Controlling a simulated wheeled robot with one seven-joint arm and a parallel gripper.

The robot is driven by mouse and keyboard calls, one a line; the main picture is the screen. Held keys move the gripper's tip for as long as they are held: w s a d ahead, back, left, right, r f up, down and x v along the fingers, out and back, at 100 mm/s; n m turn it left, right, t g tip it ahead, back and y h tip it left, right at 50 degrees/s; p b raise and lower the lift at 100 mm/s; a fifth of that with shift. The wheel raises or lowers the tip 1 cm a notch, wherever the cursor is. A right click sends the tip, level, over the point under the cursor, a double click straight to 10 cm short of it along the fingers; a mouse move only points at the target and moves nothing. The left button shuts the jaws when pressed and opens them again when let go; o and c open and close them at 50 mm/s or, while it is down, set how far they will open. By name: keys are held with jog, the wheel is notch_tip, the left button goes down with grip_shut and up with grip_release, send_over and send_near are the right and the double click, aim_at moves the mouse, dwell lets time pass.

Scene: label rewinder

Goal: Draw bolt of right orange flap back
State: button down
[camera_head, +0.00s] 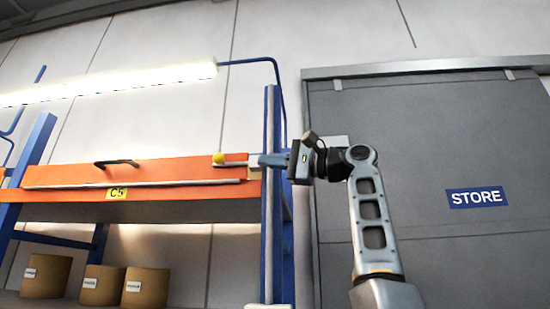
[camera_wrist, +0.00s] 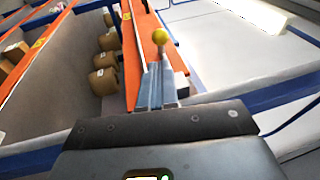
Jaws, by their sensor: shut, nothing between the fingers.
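The orange flap (camera_head: 165,172) spans the left of the head view, with a "C5" label and a dark handle. Its bolt has a round yellow knob (camera_head: 218,158) near the flap's right end, by the blue post. The knob also shows in the wrist view (camera_wrist: 160,36), on a short stem just beyond my fingertips. My gripper (camera_head: 257,161) comes in from the right, level with the flap's end, its fingers pointing left toward the knob. The fingers are shut and empty in the wrist view (camera_wrist: 157,78). A small gap shows between fingertips and knob.
A blue upright post (camera_head: 270,200) stands at the flap's right end, close to my fingers. Brown cartons (camera_head: 147,290) sit on the shelf below. A grey door with a "STORE" sign (camera_head: 477,198) is on the right. A lit tube lamp (camera_head: 120,82) hangs above.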

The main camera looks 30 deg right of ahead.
aim_at(224, 159)
jog(key=p+x, duration=0.3)
jog(key=x, duration=0.6)
jog(key=shift+w+a, duration=0.2)
jog(key=shift+w, duration=0.05)
